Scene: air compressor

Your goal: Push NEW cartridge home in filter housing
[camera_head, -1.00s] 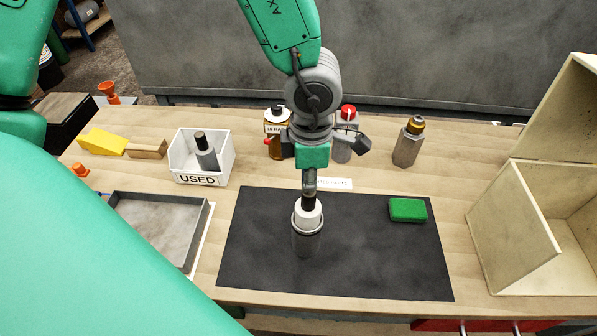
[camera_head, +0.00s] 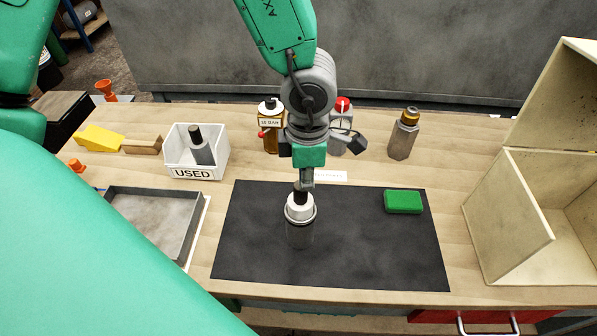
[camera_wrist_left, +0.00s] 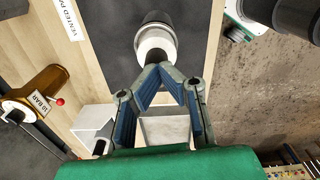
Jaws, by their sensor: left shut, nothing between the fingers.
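The filter housing (camera_head: 300,234) is a grey cylinder standing upright on the black mat (camera_head: 375,245). The white cartridge (camera_head: 299,211) with a dark top sits in its mouth, its upper part showing above the rim. How deep it sits inside is hidden. My left gripper (camera_head: 303,186) points down from above, shut and empty, its tips at the cartridge's dark top. In the left wrist view, the closed fingertips (camera_wrist_left: 160,72) lie over the white cartridge (camera_wrist_left: 155,44); I cannot tell whether they press on it. My right gripper is not in view.
A white USED bin (camera_head: 179,159) holds a dark-topped grey cartridge (camera_head: 200,148). A grey tray (camera_head: 152,217) lies left of the mat. A green block (camera_head: 403,202) is on the mat. Bottles stand behind, including a brass-topped one (camera_head: 403,136). An open wooden box (camera_head: 512,215) is at right.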

